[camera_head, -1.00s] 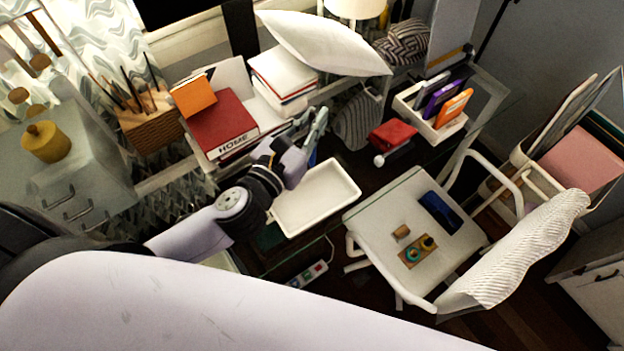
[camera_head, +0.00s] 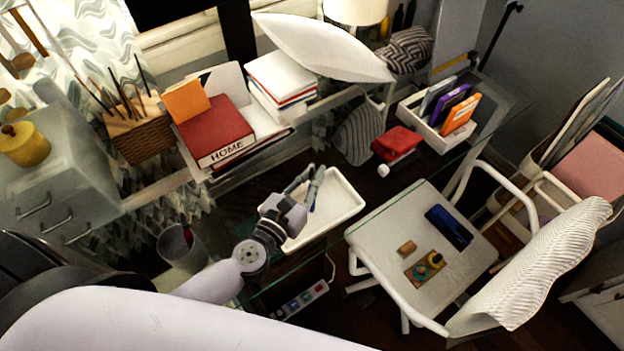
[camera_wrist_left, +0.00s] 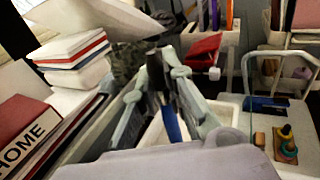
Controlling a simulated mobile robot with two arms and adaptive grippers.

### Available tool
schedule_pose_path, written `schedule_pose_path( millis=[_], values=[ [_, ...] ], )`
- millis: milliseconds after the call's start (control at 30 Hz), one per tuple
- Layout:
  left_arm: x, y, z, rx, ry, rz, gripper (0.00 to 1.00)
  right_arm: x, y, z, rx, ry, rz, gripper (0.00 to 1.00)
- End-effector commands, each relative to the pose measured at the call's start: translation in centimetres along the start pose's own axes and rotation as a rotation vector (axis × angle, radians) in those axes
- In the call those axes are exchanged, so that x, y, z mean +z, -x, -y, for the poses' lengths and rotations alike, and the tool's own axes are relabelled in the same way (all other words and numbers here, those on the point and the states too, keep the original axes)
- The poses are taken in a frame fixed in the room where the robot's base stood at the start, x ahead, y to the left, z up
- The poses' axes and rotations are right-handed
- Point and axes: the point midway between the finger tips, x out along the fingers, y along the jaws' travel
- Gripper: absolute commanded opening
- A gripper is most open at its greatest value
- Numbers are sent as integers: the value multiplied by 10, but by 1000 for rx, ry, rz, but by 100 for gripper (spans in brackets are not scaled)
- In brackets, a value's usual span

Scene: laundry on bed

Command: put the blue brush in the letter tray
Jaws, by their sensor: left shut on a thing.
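The letter tray (camera_head: 345,213) is a shallow white tray on the glass desk, in the middle of the head view. My left gripper (camera_head: 310,175) is over the tray's left part, fingers shut on the blue brush (camera_head: 312,204). Only a small blue part of the brush shows between the fingers in the head view. In the left wrist view, the blue brush (camera_wrist_left: 171,124) sits between the gripper's fingers (camera_wrist_left: 157,85), with a dark end sticking up. The tray (camera_wrist_left: 228,101) lies behind and below them. I cannot tell whether the brush touches the tray. My right gripper is not in view.
A chair (camera_head: 380,243) holding a dark blue case (camera_head: 449,226) and small toys stands to the right. A red book (camera_head: 215,130) and stacked books (camera_head: 283,82) lie at the back left. A white organizer (camera_head: 433,137) is at the back right. A bin (camera_head: 182,250) stands at the lower left.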

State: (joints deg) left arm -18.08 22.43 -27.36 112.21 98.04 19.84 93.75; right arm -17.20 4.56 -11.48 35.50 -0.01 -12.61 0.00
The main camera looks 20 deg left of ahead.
Motion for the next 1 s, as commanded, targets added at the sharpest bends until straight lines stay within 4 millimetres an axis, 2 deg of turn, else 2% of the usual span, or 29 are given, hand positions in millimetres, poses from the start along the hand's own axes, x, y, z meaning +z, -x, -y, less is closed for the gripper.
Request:
schedule_pose_path(
  millis=[367,400,667,1000],
  values=[
    [-4,0,0,0,0,1,0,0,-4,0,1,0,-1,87],
    [-3,0,0,0,0,1,12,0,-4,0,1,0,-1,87],
    [-3,0,0,0,0,1,30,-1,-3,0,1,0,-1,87],
    [-1,0,0,0,0,1,31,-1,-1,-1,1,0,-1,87]
  ],
)
